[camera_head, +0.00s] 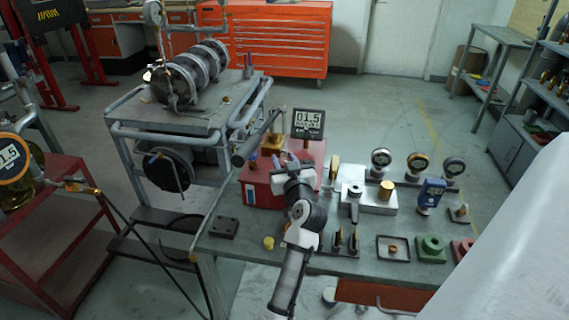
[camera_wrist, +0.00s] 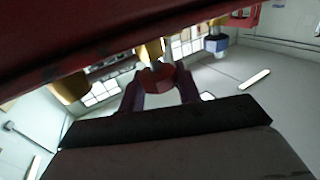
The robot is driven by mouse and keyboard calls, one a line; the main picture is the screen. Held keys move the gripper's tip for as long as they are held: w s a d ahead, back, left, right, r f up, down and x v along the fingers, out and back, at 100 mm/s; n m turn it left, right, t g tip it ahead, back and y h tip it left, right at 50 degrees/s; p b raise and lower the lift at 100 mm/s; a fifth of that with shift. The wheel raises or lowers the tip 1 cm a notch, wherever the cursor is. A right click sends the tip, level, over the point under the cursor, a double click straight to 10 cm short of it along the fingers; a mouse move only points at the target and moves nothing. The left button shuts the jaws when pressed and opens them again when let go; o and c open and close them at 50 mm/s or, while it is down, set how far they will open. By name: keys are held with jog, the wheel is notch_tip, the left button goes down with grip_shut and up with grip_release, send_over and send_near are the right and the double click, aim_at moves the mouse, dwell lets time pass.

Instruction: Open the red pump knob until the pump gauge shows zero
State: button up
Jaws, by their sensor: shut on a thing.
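The red pump box (camera_head: 262,190) sits on the left part of the grey workbench. My gripper (camera_head: 291,164) is at the near side of the box, and the arm hides the knob in the head view. In the wrist view the red knob (camera_wrist: 158,77) shows between the two dark fingers of my gripper (camera_wrist: 160,90). The fingers are shut on it. Brass fittings (camera_wrist: 150,50) show just beyond the knob.
The workbench (camera_head: 222,248) holds several dial gauges, a blue gauge (camera_head: 431,192), a metal block with a brass cylinder (camera_head: 386,190), a small tray (camera_head: 393,248) and a green part (camera_head: 431,248). At the left, an orange round gauge (camera_head: 12,157) shows 1.5.

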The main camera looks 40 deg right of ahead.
jog(key=n+y+b, duration=0.1)
jog(key=y+b, duration=0.1)
jog(key=b, duration=0.1)
jog(key=shift+d+f+n+t+y, duration=0.15)
jog(key=shift+f+n+t+y, duration=0.15)
jog(key=shift+n+t, duration=0.1)
jog(key=n+y+b, duration=0.2)
jog(key=y+b, duration=0.1)
jog(key=shift+r+t+y+b, duration=0.15)
jog(key=shift+t+y+b, duration=0.15)
jog(key=shift+y+b, duration=0.1)
jog(key=shift+r+n+y+b, duration=0.1)
jog(key=shift+n+y+b, duration=0.45)
jog(key=shift+n+y, duration=0.3)
jog(key=shift+y, duration=0.25)
jog(key=o, duration=1)
jog(key=shift+c, duration=0.2)
